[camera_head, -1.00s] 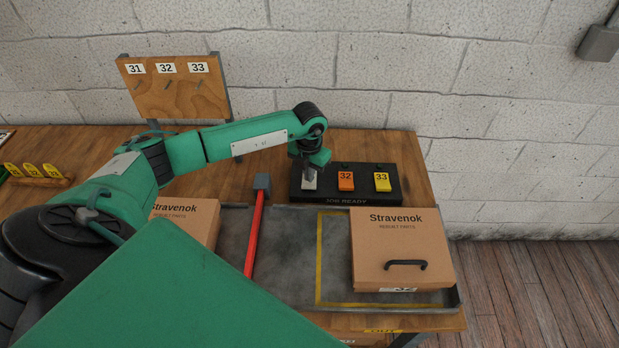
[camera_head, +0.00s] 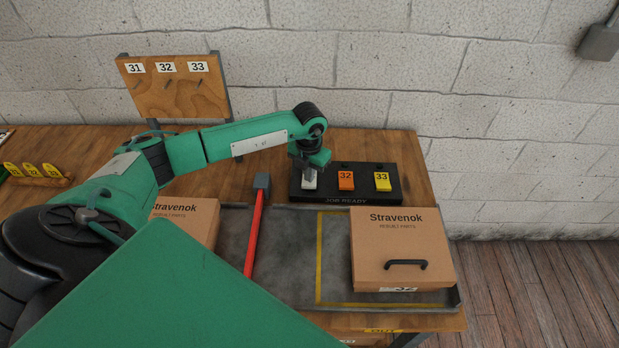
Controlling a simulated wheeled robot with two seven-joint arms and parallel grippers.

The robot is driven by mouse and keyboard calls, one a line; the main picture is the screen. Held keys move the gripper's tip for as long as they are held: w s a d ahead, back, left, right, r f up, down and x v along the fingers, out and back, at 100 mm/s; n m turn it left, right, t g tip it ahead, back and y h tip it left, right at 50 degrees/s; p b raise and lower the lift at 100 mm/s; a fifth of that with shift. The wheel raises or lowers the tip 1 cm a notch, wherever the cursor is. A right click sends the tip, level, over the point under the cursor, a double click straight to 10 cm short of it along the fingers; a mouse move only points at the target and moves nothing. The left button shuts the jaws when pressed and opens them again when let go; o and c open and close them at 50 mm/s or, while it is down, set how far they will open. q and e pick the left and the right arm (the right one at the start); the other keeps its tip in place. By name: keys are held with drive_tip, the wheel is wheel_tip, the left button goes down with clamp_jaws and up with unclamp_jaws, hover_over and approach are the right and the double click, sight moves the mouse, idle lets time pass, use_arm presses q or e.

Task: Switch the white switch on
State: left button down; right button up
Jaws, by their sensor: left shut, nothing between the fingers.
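The white switch (camera_head: 309,181) is the leftmost of three switches on a black panel (camera_head: 350,197) marked JOB READY. My left gripper (camera_head: 309,172) is shut and empty, pointing down over the white switch. Its fingertips are at or just above the switch; I cannot tell whether they touch. The gripper hides the upper part of the switch, so its position and any lamp behind it are not clear. The orange switch (camera_head: 346,181), marked 32, and the yellow switch (camera_head: 382,182), marked 33, sit to its right. My right gripper is not in view.
A grey tray (camera_head: 285,262) in front of the panel holds a Stravenok box (camera_head: 400,240) at right and a red-handled hammer (camera_head: 256,225). Another box (camera_head: 190,217) is at left. A wooden board (camera_head: 170,100) with numbered hooks stands behind. Yellow tags (camera_head: 33,172) are far left.

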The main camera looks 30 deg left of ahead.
use_arm(q)
drive_tip(key=shift+f+b, duration=0.6)
drive_tip(key=shift+f, duration=0.2)
idle(0.4)
drive_tip(key=shift+r+p, duration=1.9)
drive_tip(key=shift+r, duration=1.65)
drive_tip(key=shift+s+f, duration=0.1)
drive_tip(key=shift+f, duration=0.05)
